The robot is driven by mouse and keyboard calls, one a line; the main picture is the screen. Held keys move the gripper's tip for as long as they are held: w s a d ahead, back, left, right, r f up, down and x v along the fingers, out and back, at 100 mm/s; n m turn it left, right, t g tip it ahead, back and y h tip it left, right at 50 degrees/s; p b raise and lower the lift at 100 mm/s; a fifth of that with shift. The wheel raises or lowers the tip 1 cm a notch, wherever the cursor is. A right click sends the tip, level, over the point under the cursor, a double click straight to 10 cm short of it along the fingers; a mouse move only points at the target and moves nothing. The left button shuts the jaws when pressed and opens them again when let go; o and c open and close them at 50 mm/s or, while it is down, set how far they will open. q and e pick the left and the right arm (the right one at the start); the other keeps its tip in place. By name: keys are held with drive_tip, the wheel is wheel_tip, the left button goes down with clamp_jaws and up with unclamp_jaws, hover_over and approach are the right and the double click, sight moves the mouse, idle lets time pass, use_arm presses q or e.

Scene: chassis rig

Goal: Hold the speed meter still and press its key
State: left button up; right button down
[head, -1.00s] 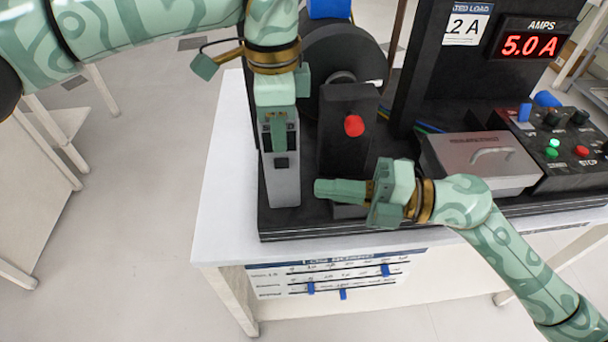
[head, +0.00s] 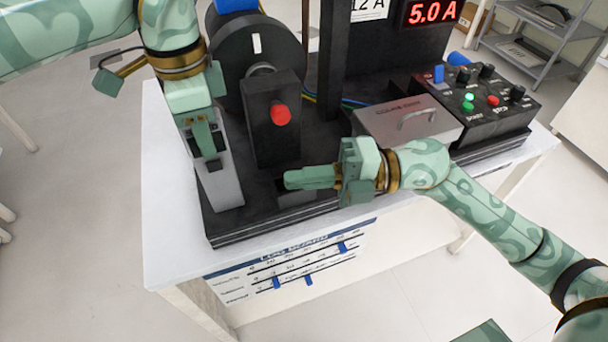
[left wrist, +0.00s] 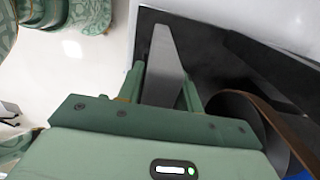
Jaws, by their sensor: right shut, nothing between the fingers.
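The speed meter (head: 222,188) is a tall pale grey block with a dark face, standing at the left end of the black rig base. My left gripper (head: 205,140) reaches down over its upper part. In the left wrist view its fingers lie against both sides of the grey block (left wrist: 165,62), shut on it. A small dark key (head: 213,165) shows on the meter's face below the fingers; the display above is mostly hidden. My right gripper (head: 288,180) is shut and empty, pointing left, to the right of the meter and apart from it.
A black post with a red knob (head: 281,114) stands right of the meter, before a black disc (head: 230,62). A grey lidded box (head: 405,125) and a button panel (head: 480,105) are farther right. The white table edge (head: 165,240) is close in front.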

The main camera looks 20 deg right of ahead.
use_arm(q)
drive_tip(key=shift+o, duration=1.2)
drive_tip(key=shift+w, duration=0.15)
drive_tip(key=shift+r, duration=0.1)
